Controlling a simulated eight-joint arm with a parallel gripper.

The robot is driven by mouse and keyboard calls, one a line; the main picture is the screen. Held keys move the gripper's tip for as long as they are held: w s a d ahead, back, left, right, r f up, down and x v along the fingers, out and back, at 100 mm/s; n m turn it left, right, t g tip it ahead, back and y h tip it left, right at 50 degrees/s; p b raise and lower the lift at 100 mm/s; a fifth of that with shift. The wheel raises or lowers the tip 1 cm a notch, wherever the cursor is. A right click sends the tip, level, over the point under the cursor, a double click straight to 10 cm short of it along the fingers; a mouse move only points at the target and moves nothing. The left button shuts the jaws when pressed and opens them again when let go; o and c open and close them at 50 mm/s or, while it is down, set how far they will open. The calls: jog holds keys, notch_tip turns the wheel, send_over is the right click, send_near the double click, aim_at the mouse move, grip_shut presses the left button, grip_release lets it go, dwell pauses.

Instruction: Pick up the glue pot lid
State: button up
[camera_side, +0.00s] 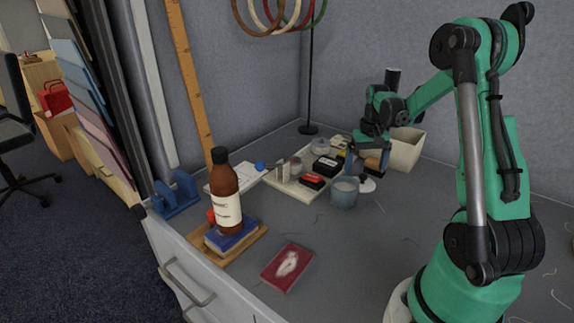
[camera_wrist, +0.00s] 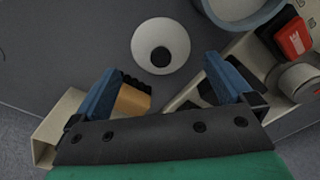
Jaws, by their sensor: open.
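The glue pot lid (camera_wrist: 175,34) is a white round disc with a black knob. It lies on the grey table top beside the glue pot (camera_wrist: 232,8), a blue-grey pot with pale contents. In the side view the lid (camera_side: 367,187) is small, just right of the pot (camera_side: 344,194). My gripper (camera_wrist: 160,80) is open, with nothing between its blue fingers. In the wrist view the lid lies ahead of the gap between the fingertips, knob facing up. In the side view my gripper (camera_side: 369,158) hangs above and behind the lid.
A wooden block with black bristles (camera_wrist: 132,98) lies near the left finger. A tray (camera_side: 292,186) with stamps and small tins stands left of the gripper. A cream bin (camera_side: 405,150) stands behind it. A brown bottle (camera_side: 226,198) and red book (camera_side: 287,268) are farther off.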

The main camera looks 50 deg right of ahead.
aim_at(364, 175)
jog(key=shift+f, duration=1.9)
jog(key=c, duration=1)
jog(key=shift+c, duration=0.2)
